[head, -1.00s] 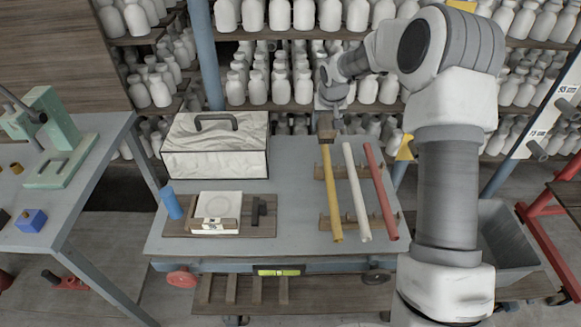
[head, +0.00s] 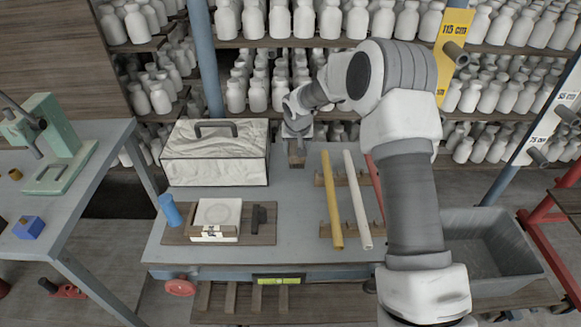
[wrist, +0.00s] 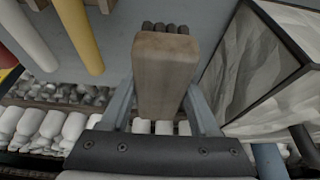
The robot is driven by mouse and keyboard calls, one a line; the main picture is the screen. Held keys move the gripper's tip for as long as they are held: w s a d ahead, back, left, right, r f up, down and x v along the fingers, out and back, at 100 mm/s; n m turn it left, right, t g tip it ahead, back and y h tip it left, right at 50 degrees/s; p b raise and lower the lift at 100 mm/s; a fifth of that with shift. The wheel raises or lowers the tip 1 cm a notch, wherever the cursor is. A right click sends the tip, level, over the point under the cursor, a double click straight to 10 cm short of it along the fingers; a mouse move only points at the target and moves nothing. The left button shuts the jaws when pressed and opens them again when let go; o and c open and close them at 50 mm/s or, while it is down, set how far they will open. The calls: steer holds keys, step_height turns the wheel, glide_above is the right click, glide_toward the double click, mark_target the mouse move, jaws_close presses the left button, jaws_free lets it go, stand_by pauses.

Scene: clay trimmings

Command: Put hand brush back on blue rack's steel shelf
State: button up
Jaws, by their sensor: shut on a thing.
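My gripper (head: 297,139) is shut on the hand brush (head: 296,158), a brown wooden block, above the back of the grey worktop. In the wrist view the brush (wrist: 165,75) sits between the two grey fingers, with a row of dark tufts at its far end. A rack with a blue post (head: 205,60) stands behind the worktop. Its visible shelves look brown and carry rows of white bottles. I cannot make out which surface is a steel shelf.
A marbled box (head: 215,160) with a dark handle stands left of my gripper. A yellow bar (head: 332,200) and a white bar (head: 357,200) lie to the right on wooden supports. A wooden board (head: 262,232) with a white block is at the front left. A grey bin (head: 490,245) stands at right.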

mark_target(290, 173)
steer(key=shift+s+a+f, duration=0.75)
steer(key=shift+a, duration=0.15)
steer(key=shift+f, duration=1.95)
steer(key=shift+f+b, duration=0.2)
steer(key=shift+b, duration=0.15)
steer(key=o, duration=1.2)
